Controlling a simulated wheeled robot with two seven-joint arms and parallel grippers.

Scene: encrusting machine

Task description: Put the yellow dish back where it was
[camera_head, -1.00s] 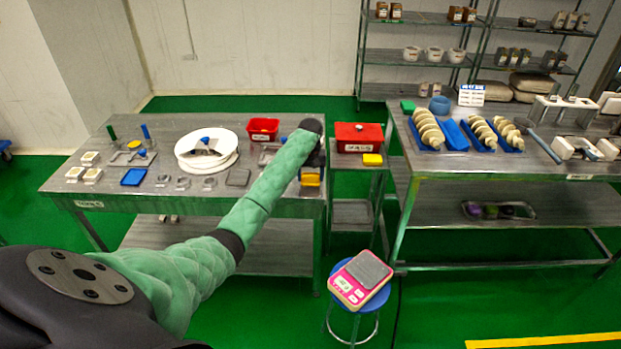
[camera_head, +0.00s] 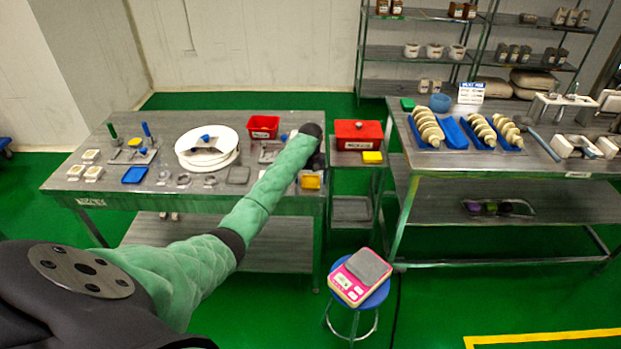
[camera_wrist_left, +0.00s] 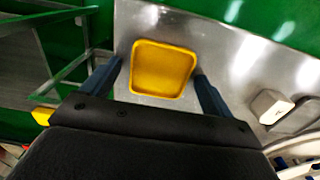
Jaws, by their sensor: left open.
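The yellow dish (camera_head: 311,182) lies near the right front corner of the left metal table (camera_head: 285,208). In the left wrist view it is a square, shallow yellow dish (camera_wrist_left: 162,68) flat on the metal top. My left gripper (camera_wrist_left: 157,67) is open, with one dark finger on each side of the dish. Small gaps seem to show between fingers and dish. In the head view my left gripper (camera_head: 312,165) is mostly hidden by its own wrist, just above the dish. My right gripper is not in view.
A red tray (camera_head: 263,127) and a round white disc (camera_head: 207,148) stand left of the arm. A small stand to the right bears a red box (camera_head: 359,130) and another yellow item (camera_head: 372,157). A pink scale (camera_head: 360,277) rests on a blue stool.

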